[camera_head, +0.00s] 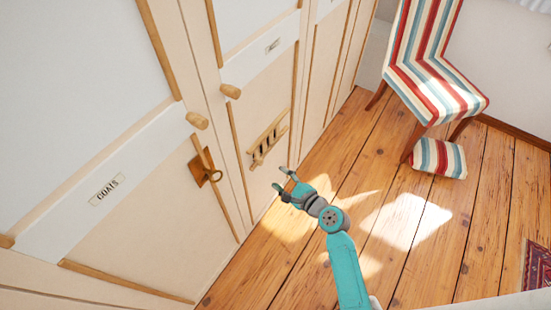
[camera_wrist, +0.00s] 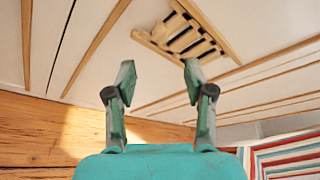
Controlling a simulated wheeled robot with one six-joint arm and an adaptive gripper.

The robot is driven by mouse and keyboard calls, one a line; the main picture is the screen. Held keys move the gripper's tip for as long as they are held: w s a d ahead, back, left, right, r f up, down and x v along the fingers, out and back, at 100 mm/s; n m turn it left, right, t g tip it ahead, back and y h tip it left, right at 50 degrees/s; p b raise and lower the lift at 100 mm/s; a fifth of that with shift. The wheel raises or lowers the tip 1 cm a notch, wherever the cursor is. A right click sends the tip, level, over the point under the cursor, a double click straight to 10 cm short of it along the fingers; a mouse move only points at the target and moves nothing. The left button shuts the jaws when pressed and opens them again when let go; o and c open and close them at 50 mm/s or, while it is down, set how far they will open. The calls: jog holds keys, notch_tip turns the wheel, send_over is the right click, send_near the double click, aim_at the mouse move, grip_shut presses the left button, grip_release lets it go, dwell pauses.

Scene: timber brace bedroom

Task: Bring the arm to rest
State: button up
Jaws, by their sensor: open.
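My gripper (camera_head: 281,178) is open and empty at the end of my teal arm in the head view. It is held out in front of the cream cupboard doors, above the wooden floor. In the wrist view my gripper (camera_wrist: 157,80) shows two teal fingers spread apart with nothing between them. Beyond the fingers is a slatted wooden vent (camera_wrist: 185,38) on a cupboard panel. The same vent (camera_head: 267,139) is above and left of the gripper in the head view. I cannot tell the exact gap between the fingertips and the door.
Cupboard doors (camera_head: 150,235) with wooden knobs (camera_head: 197,120) and a latch (camera_head: 205,173) line the left. A striped chair (camera_head: 432,80) stands at the upper right with a striped cushion (camera_head: 438,158) on the floor beside it. A red rug (camera_head: 538,265) lies at the right edge. Open floor (camera_head: 400,250) lies between.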

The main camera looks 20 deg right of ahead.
jog(key=s+f+n+h, duration=0.3)
jog(key=s+n, duration=0.5)
jog(key=s, duration=1.4)
jog(key=s+r+n+h, duration=0.2)
jog(key=s+r+n, duration=1.2)
jog(key=s+r, duration=0.4)
jog(key=shift+s+a+n+t, duration=0.15)
jog(key=shift+s+n+t, duration=0.15)
jog(key=shift+t, duration=0.1)
jog(key=shift+r, duration=0.1)
